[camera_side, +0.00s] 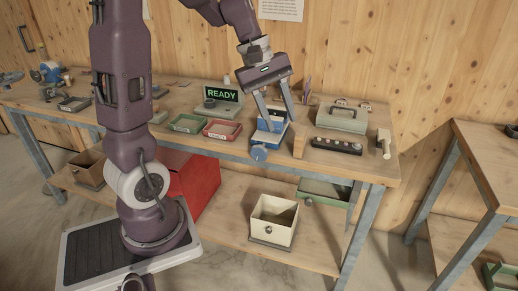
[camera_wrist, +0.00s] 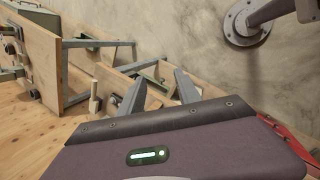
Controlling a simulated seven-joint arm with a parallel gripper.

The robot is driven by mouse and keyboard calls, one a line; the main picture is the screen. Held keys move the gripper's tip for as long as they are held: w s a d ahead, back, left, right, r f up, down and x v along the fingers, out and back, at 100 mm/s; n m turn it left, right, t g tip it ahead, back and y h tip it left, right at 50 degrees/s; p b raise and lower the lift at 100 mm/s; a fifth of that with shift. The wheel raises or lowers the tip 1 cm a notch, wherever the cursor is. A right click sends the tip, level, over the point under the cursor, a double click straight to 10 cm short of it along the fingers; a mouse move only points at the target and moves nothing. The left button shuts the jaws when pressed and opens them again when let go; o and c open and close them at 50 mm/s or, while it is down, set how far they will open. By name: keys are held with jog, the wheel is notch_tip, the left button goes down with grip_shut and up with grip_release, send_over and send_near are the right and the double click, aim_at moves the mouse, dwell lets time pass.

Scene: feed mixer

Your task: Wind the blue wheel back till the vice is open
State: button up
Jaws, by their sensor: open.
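The blue vice (camera_side: 270,131) stands at the front edge of the workbench in the side view. Its round blue wheel (camera_side: 259,153) faces out over the front edge. How wide the vice's jaws stand is too small and too covered to tell. My gripper (camera_side: 281,120) is open, fingers pointing down, over the vice and above the wheel. Its fingers partly cover the vice, and I cannot tell whether they touch it. In the wrist view my gripper's two fingers (camera_wrist: 158,88) are spread apart, and I cannot make out the wheel there.
A wooden block (camera_side: 300,141) and a dark strip with knobs (camera_side: 336,146) stand right of the vice. A green metal box (camera_side: 342,117) is behind them. A red tray (camera_side: 222,130) and a READY display (camera_side: 221,95) are to the left. Space before the wheel looks clear.

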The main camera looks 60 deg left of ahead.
jog(key=w+a+f+n, duration=0.2)
jog(key=a+f+n, duration=0.3)
jog(key=a, duration=0.3)
jog(key=n, duration=0.6)
send_over(258, 145)
jog(key=s+a, duration=0.1)
jog(key=s, duration=0.1)
jog(key=f, duration=0.8)
jog(key=shift+w+a+f, duration=0.1)
jog(key=shift+w+f, duration=0.1)
jog(key=shift+f, duration=0.05)
jog(key=x, duration=0.6)
jog(key=shift+a+f, duration=0.1)
jog(key=shift+f, duration=0.3)
jog(key=shift+w+f, duration=0.15)
jog(key=shift+f, duration=0.15)
jog(key=shift+c, duration=0.2)
grip_shut()
